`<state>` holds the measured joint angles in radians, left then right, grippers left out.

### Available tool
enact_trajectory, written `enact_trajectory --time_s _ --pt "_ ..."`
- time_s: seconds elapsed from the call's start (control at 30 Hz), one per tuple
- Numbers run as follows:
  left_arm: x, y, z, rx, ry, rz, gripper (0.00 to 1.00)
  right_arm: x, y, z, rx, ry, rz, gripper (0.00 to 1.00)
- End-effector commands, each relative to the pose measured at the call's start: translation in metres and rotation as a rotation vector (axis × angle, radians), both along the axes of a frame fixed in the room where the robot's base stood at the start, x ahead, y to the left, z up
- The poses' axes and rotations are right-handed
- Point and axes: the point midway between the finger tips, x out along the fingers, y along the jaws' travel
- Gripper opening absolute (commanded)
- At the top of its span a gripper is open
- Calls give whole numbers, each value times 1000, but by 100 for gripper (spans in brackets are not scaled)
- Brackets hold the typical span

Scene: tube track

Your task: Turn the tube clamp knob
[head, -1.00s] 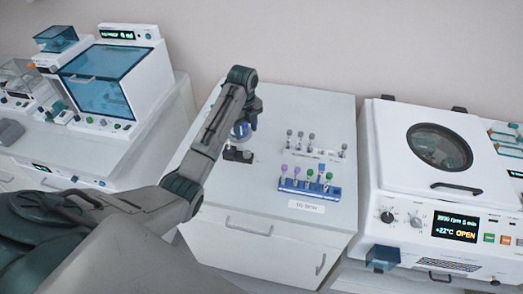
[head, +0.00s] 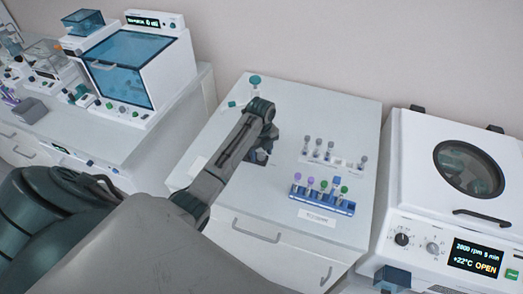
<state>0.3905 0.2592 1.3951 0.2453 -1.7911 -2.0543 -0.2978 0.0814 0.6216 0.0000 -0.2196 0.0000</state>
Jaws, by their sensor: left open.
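A teal round knob on a short stem (head: 255,80) stands at the back left of the white cabinet top, just beyond my left arm's wrist. It looks like the tube clamp knob, but the body under it is mostly hidden by my arm. A small teal part (head: 232,103) shows just left of my wrist. My left gripper (head: 261,157) points down over the cabinet top, on the near side of the knob and apart from it. It is open, and its fingers are largely hidden by my forearm. My right gripper is not in view.
A blue rack (head: 322,201) with several colored-cap tubes stands right of my gripper, and several grey-capped tubes (head: 330,150) stand behind it. A centrifuge (head: 455,205) is at the right. A blue-windowed cabinet device (head: 130,70) stands at the left. The cabinet's right back is clear.

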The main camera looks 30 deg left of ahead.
Motion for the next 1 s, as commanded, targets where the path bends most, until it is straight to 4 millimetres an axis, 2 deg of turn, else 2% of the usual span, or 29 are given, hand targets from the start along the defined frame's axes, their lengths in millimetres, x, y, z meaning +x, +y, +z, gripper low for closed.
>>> enact_trajectory --time_s 0.1,0.3,0.33,0.67,1.0 --pt "0 0 0 0 0 0 48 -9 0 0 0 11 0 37" --pt "0 0 0 0 0 0 9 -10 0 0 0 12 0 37" --pt "0 0 0 0 0 0 6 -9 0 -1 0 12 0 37" --pt "0 0 0 0 0 39 6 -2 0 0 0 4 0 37" --pt "0 0 0 0 0 262 6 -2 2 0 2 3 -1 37"
